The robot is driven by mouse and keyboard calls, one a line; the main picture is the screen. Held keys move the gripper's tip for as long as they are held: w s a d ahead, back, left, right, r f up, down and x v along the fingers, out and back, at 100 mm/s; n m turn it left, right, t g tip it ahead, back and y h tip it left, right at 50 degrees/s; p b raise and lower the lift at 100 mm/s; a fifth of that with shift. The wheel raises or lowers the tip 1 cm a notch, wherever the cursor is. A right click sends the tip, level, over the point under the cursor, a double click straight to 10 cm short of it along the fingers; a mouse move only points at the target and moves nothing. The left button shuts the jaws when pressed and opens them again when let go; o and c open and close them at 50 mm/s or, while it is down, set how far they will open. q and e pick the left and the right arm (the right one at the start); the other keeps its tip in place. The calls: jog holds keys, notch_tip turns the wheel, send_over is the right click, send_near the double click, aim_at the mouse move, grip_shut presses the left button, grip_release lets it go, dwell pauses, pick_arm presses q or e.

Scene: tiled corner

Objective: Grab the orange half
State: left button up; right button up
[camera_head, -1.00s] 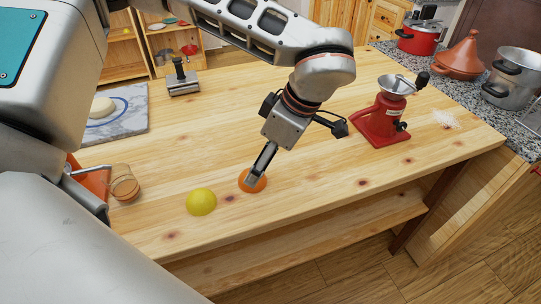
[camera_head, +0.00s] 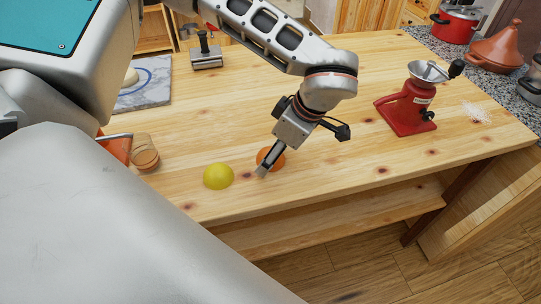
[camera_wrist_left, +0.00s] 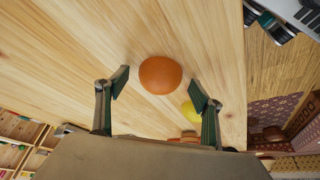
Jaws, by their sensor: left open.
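The orange half (camera_head: 277,161) lies on the wooden table (camera_head: 330,170) near its front edge, its rounded orange side showing. My left gripper (camera_head: 263,172) points down at it and hides part of it in the head view. In the left wrist view the orange half (camera_wrist_left: 160,75) appears between the two spread fingers of my left gripper (camera_wrist_left: 159,84), with a gap on each side. The gripper is open and holds nothing. My right gripper is not in view.
A yellow lemon half (camera_head: 218,176) lies close to the left of the orange half; it also shows in the wrist view (camera_wrist_left: 190,111). A red grinder (camera_head: 408,108) stands at the right. The table's middle is clear.

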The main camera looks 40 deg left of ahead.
pick_arm(q)
jog(key=c, duration=1.2)
jog(key=shift+r, duration=0.1)
